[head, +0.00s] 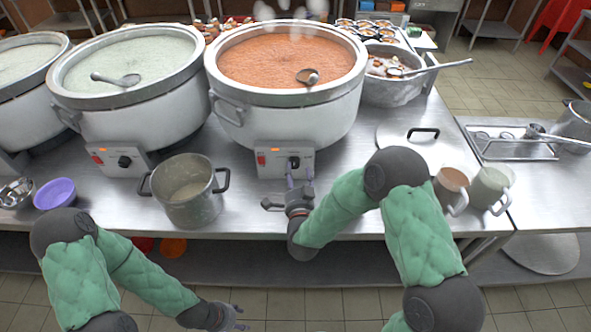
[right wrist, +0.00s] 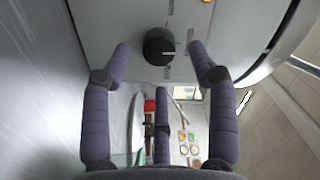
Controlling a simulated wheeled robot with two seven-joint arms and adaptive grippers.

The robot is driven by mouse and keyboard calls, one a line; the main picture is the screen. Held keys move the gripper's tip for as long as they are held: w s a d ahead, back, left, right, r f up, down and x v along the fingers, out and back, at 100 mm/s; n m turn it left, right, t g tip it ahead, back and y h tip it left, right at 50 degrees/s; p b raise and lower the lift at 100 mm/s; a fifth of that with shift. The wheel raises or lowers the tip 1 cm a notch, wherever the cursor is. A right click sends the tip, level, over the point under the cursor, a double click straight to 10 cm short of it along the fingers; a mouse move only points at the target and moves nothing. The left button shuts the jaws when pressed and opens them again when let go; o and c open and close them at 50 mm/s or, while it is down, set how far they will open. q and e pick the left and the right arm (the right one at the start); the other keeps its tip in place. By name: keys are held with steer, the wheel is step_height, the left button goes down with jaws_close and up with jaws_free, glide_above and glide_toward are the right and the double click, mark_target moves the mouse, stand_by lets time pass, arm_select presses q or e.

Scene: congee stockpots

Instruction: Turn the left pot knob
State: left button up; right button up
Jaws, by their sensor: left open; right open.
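A large white stockpot (head: 130,115) of pale congee stands left of another white stockpot (head: 300,120) of orange congee. The pale pot's control box has a black knob (head: 125,161) and a red switch. The orange pot's box has its own black knob (head: 294,163). My right gripper (head: 299,180) is open just in front of the orange pot's box. In the right wrist view, a black knob (right wrist: 158,47) sits between and beyond the spread fingers, apart from them. My left gripper (head: 238,316) is open and empty, low in front of the table.
A steel pot (head: 188,205) stands on the table between the two control boxes. A purple bowl (head: 55,193) is at the left. Two mugs (head: 452,184) and a lid (head: 400,140) lie to the right. A third stockpot (head: 25,75) is at far left.

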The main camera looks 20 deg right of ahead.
mark_target(295, 166)
steer(key=shift+w+d, duration=0.15)
steer(key=shift+w, duration=0.6)
steer(key=shift+w+d, duration=0.15)
steer(key=shift+w, duration=0.55)
steer(key=c, duration=1.1)
